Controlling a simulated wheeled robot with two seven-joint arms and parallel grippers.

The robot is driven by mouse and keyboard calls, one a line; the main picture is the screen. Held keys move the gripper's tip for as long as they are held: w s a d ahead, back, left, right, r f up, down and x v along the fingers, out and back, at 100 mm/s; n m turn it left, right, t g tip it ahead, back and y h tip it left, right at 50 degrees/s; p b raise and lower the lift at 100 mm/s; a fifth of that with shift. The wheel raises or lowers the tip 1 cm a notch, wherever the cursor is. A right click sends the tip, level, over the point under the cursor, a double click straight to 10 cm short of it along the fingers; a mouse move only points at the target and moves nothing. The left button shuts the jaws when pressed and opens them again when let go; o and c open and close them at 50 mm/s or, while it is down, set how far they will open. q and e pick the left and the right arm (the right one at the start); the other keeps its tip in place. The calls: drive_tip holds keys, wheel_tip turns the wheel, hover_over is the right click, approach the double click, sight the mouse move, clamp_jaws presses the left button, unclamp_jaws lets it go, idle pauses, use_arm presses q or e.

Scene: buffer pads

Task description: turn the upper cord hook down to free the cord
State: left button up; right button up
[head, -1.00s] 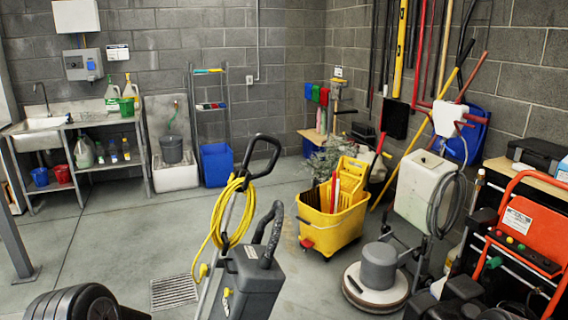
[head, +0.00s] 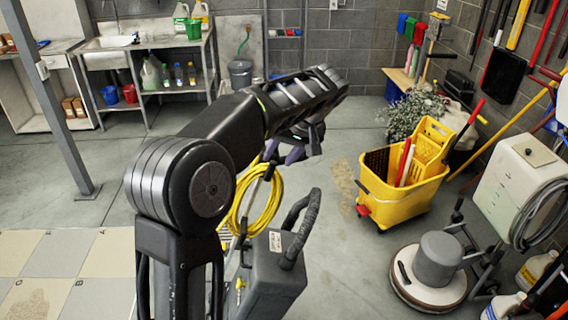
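A dark grey floor machine (head: 270,268) stands upright at the lower middle of the head view. A coil of yellow cord (head: 268,212) hangs on its handle tube, partly behind my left arm. The upper cord hook and the top of the handle cannot be made out; my arm covers that area. My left gripper (head: 298,150) is at the top of the coil, pointing down, in front of or beside the handle. Its fingers are small and dark, and I cannot tell how far apart they are or whether they touch anything. My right gripper is out of view.
A yellow mop bucket (head: 402,197) and a round floor polisher (head: 434,262) stand to the right. A grey post (head: 50,110) is at the left, with a sink bench (head: 150,42) behind. Open concrete floor lies between the machine and the bucket.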

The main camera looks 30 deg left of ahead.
sight(272, 167)
use_arm(q)
drive_tip(key=shift+w+a+f, duration=0.1)
drive_tip(key=shift+f, duration=0.2)
drive_tip(key=p+x, duration=0.1)
drive_tip(key=x, duration=0.6)
drive_tip(key=shift+f+p, duration=0.15)
drive_tip(key=shift+p, duration=0.15)
drive_tip(key=shift+c, duration=0.3)
clamp_jaws()
